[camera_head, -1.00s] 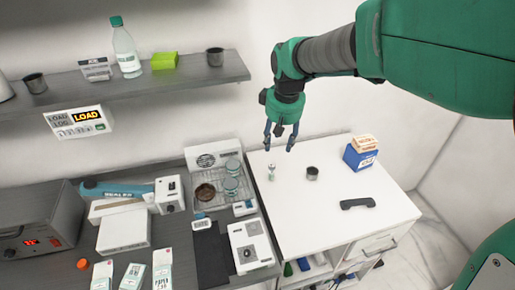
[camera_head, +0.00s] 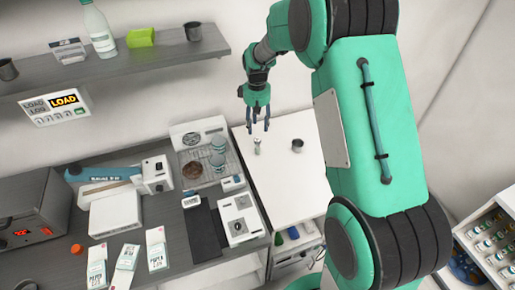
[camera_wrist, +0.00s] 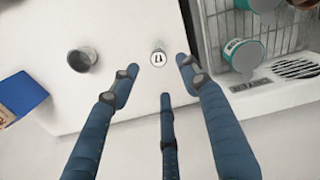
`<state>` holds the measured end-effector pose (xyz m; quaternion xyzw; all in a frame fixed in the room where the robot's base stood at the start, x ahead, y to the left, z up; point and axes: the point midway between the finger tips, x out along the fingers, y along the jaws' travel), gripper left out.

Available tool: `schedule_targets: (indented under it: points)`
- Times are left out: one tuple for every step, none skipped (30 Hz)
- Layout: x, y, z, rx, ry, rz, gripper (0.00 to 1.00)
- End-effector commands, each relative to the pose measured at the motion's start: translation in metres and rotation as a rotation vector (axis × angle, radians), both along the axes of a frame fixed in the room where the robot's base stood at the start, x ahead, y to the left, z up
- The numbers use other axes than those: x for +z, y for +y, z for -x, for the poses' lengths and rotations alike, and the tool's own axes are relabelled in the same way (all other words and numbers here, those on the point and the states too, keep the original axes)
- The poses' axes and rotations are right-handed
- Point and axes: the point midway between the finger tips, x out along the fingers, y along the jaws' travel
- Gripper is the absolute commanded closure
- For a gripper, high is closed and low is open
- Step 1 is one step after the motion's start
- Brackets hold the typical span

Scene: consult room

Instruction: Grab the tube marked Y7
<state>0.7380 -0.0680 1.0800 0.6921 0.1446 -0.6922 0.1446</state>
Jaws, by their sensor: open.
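A small pale tube (camera_head: 257,149) stands on the white table, near its left edge. In the wrist view I see its round white cap (camera_wrist: 158,59) from above, with a short dark mark that is too small to read surely as Y7. My gripper (camera_head: 254,127) hangs over the table with its blue fingers spread, just above and behind the tube in the head view. In the wrist view the open fingers (camera_wrist: 160,77) point towards the cap, which lies just beyond their tips. Nothing is between the fingers.
A dark grey cup (camera_head: 297,146) stands right of the tube. A blue box (camera_wrist: 22,94) shows in the wrist view. A shelf of small vials (camera_head: 490,245) is at far right.

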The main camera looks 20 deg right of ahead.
Motion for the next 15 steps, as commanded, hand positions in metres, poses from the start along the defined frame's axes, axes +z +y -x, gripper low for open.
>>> schedule_targets:
  points:
    - [-0.0003, -0.0002, -0.0004, 0.000, 0.000, 0.000, 0.54]
    - [-0.0004, -0.0002, -0.0004, 0.001, 0.000, 0.000, 0.54]
    - [-0.0003, -0.0001, -0.0003, 0.001, 0.000, 0.000, 0.54]
    - [-0.0003, 0.0000, -0.0002, 0.000, 0.000, 0.000, 0.54]
    - [-0.0003, -0.0001, -0.0001, 0.000, 0.000, 0.000, 0.54]
    - [-0.0003, -0.0001, -0.0001, 0.000, 0.000, 0.000, 0.54]
    - [-0.0003, 0.0000, -0.0001, 0.000, 0.000, 0.000, 0.54]
    - [-0.0003, 0.0000, -0.0001, 0.000, 0.000, 0.000, 0.54]
    - [-0.0005, 0.0001, 0.0000, 0.000, 0.000, 0.000, 0.54]
    - [-0.0009, 0.0001, 0.0000, 0.000, 0.000, 0.000, 0.54]
    - [-0.0016, 0.0001, 0.0001, 0.000, 0.001, 0.000, 0.54]
    - [-0.0031, 0.0001, 0.0002, 0.000, 0.001, -0.001, 0.54]
    - [-0.0046, 0.0001, 0.0003, 0.000, 0.001, -0.001, 0.54]
    - [-0.0065, 0.0002, 0.0004, 0.000, 0.001, -0.001, 0.54]
    - [-0.0098, 0.0001, 0.0005, 0.000, 0.002, 0.000, 0.54]
